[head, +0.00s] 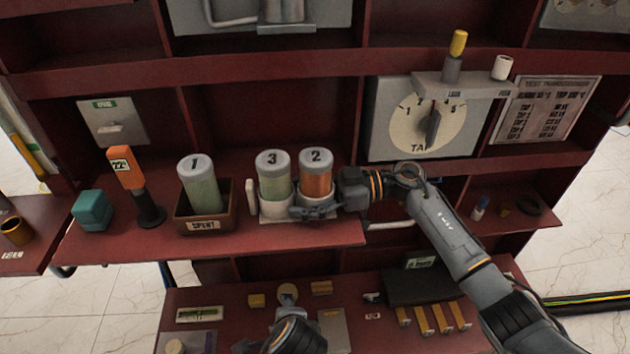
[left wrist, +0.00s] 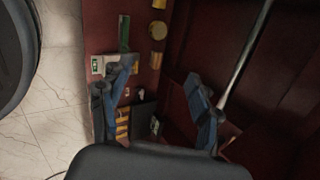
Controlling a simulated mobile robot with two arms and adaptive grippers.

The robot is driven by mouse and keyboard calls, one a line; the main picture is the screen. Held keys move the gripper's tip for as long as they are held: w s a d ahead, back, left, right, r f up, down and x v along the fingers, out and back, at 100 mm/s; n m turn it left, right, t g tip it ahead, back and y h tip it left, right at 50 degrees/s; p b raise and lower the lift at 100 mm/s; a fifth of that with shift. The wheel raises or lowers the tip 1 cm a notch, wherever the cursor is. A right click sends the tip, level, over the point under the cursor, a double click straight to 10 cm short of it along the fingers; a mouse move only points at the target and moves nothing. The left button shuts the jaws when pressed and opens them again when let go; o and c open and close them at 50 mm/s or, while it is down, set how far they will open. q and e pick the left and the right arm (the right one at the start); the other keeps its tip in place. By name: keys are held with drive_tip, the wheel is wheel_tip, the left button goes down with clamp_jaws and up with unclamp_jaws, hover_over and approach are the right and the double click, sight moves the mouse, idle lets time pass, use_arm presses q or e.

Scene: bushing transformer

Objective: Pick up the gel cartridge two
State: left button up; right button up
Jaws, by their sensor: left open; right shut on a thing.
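Gel cartridge two (head: 316,180), orange with a grey cap marked 2, stands upright at the right side of a white double holder (head: 272,214). Cartridge three (head: 275,178), pale green with a grey cap, stands beside it. My right gripper (head: 318,206) reaches in from the right and is shut low on cartridge two, at the height of the holder's cup. The exact contact is partly hidden. My left gripper (head: 265,338) is low at the front, above the lower shelf. In the left wrist view its fingers (left wrist: 162,100) are apart and empty.
Cartridge one (head: 199,186) stands in a brown box (head: 203,226) labelled SPENT. An orange-headed tool (head: 130,180) and a teal block (head: 92,209) are farther left. A dial panel (head: 424,122) rises behind my right arm. Small parts lie on the lower shelf (head: 240,330).

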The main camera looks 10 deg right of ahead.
use_arm(q)
drive_tip(key=w+d+r+m+t+y, duration=0.15)
drive_tip(key=d+r+m+t, duration=0.5)
drive_tip(key=r, duration=0.65)
drive_tip(key=m+t, duration=0.4)
drive_tip(key=m, duration=0.4)
approach(321, 174)
drive_tip(key=shift+t+y, duration=0.25)
drive_tip(key=w, duration=0.2)
drive_tip(key=w+f, duration=0.1)
drive_tip(key=w, duration=0.1)
drive_tip(key=shift+w+a, duration=0.25)
drive_tip(key=shift+w, duration=0.1)
drive_tip(key=shift+w+a+r, duration=0.1)
drive_tip(key=shift+w+a, duration=0.1)
drive_tip(key=shift+w, duration=0.8)
drive_tip(key=shift+w+a+r, duration=0.1)
drive_tip(key=shift+w+a, duration=0.1)
drive_tip(key=shift+w, duration=0.8)
drive_tip(key=shift+w+a+r, duration=0.1)
drive_tip(key=shift+w+a, duration=0.15)
drive_tip(key=shift+w, duration=0.7)
clamp_jaws()
wheel_tip(321, 174, up, 18)
use_arm(e)
drive_tip(key=o, duration=1)
